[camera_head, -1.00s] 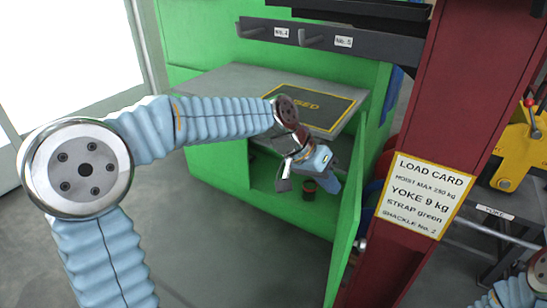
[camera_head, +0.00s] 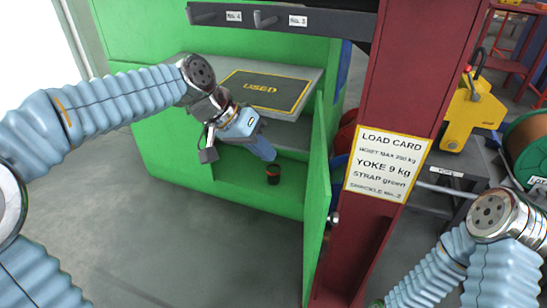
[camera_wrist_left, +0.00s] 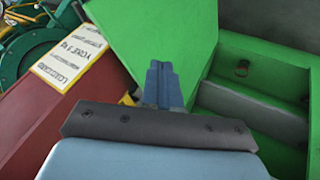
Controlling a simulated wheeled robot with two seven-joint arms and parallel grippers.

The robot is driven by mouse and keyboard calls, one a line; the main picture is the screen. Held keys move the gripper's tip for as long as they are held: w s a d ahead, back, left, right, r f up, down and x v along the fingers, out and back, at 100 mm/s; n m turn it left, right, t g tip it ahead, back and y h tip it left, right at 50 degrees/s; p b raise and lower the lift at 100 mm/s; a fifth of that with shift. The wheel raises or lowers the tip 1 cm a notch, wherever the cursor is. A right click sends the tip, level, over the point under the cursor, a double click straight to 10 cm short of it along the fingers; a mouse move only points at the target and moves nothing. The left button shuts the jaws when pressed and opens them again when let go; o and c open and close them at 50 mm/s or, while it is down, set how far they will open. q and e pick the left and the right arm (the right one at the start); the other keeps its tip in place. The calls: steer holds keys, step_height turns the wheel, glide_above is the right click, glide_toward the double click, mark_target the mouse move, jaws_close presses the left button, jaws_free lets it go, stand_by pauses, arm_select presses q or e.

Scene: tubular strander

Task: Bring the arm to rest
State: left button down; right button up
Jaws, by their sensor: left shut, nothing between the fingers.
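My left arm comes in from the left of the head view, in pale blue ribbed sleeves.
A red post (camera_head: 390,90) with a load card (camera_head: 388,165) stands right of the open green door (camera_head: 316,200). A hook rail (camera_head: 330,22) is above. Grey floor (camera_head: 150,250) is clear in front.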

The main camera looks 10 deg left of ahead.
arm_select(q)
step_height(320, 180, down, 28)
steer(key=n+g+y, duration=0.1)
steer(key=n+y, duration=0.1)
steer(key=n, duration=0.2)
steer(key=s+d+f+n+g, duration=0.1)
steer(key=s+d+f, duration=0.1)
steer(key=s+f, duration=1.5)
steer(key=shift+f+n+y, duration=0.3)
steer(key=shift+f+n, duration=0.1)
steer(key=shift+f, duration=0.55)
